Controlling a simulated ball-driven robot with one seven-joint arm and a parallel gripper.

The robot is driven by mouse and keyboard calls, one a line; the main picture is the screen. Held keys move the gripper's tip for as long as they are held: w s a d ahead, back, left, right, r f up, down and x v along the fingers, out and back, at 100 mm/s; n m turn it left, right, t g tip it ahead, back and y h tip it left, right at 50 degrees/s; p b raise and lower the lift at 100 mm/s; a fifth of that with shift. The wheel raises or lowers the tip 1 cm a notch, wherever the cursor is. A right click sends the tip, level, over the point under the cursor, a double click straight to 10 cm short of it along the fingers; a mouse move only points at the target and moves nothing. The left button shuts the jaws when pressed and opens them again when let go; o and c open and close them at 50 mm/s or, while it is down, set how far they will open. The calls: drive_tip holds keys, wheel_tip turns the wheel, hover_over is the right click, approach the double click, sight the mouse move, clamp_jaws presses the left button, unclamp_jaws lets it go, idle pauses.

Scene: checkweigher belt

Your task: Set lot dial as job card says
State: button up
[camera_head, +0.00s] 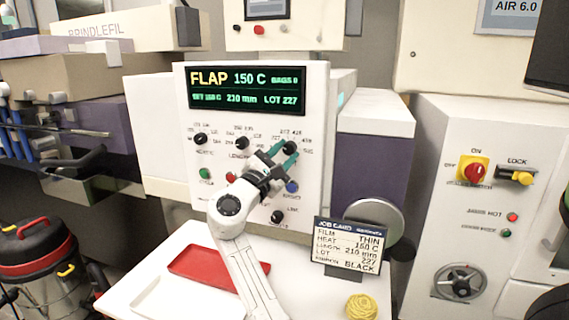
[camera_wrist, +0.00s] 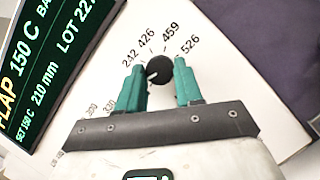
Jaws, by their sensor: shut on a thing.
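The lot dial is a small black knob (camera_head: 289,148) at the upper right of the white control panel (camera_head: 318,110). In the wrist view the knob (camera_wrist: 160,69) has numbers around it, among them 426, 459 and 526; its setting mark is too small to read surely. My gripper (camera_wrist: 159,77) has its green fingers on both sides of the knob, shut on it. The fingers also show in the head view (camera_head: 284,153). The display (camera_head: 247,91) reads LOT 227, 150 C and 210 mm. The job card (camera_head: 349,248) reads film THIN, heat 150 C, length 210 mm, lot 227, BLACK.
Other black knobs, such as the length knob (camera_head: 242,143), and a blue button (camera_head: 292,187) sit close to my gripper. A red tray (camera_head: 205,266) and a yellow coil (camera_head: 361,307) lie on the white table (camera_head: 185,248) below. A cabinet with a red switch (camera_head: 474,172) stands at right.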

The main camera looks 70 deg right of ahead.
drive_tip(key=shift+m+g+y+b, duration=0.4)
drive_tip(key=shift+m+b, duration=0.1)
drive_tip(key=shift+m, duration=0.8)
drive_tip(key=o, duration=1)
drive_tip(key=shift+o, duration=0.2)
drive_tip(key=b+v, duration=0.2)
drive_tip(key=v, duration=0.8)
drive_tip(key=shift+w+a, duration=0.15)
drive_tip(key=shift+a, duration=0.2)
